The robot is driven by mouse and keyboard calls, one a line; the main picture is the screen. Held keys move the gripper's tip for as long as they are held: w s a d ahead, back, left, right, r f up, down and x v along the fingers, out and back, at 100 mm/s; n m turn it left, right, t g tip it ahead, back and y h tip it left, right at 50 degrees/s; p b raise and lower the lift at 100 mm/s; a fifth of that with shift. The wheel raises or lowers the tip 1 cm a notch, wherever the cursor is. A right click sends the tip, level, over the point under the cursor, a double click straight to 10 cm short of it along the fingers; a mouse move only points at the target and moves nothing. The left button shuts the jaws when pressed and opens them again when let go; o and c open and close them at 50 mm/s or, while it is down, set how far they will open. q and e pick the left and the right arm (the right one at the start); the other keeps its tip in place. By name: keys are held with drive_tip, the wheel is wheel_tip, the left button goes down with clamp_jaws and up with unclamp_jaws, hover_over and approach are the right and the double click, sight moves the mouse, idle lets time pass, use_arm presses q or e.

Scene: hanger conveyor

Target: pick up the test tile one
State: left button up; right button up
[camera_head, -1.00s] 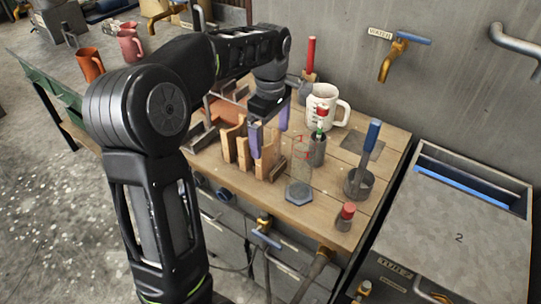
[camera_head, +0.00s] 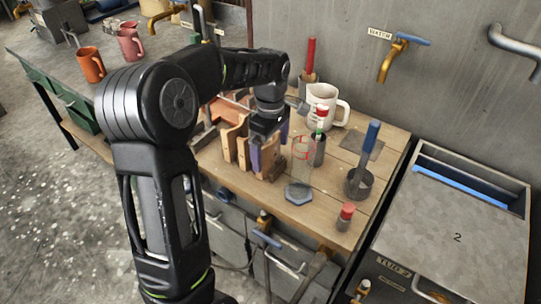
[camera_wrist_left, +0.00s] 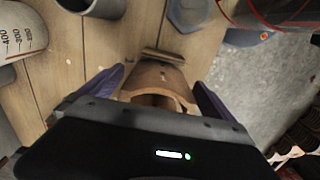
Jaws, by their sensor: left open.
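Several tan, curved clay test tiles (camera_head: 230,143) stand in a row on the wooden bench in the head view. Which one is number one cannot be told, as no markings are readable. My left gripper (camera_head: 268,152) is open, pointing down over the right end of the row, with its purple fingers on either side of a tile. In the left wrist view a brown curved tile (camera_wrist_left: 160,78) lies between the spread fingers of my left gripper (camera_wrist_left: 158,88). The gripper hides part of that tile. My right gripper is not in view.
On the wooden bench (camera_head: 325,180), a clear cylinder with a blue-grey hexagonal base (camera_head: 299,193) stands close right of the gripper. Behind are a white measuring jug (camera_head: 322,104) and a dark cup (camera_head: 317,150).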

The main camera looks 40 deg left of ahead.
use_arm(q)
drive_tip(key=shift+c, duration=0.4)
drive_tip(key=c, duration=1.5)
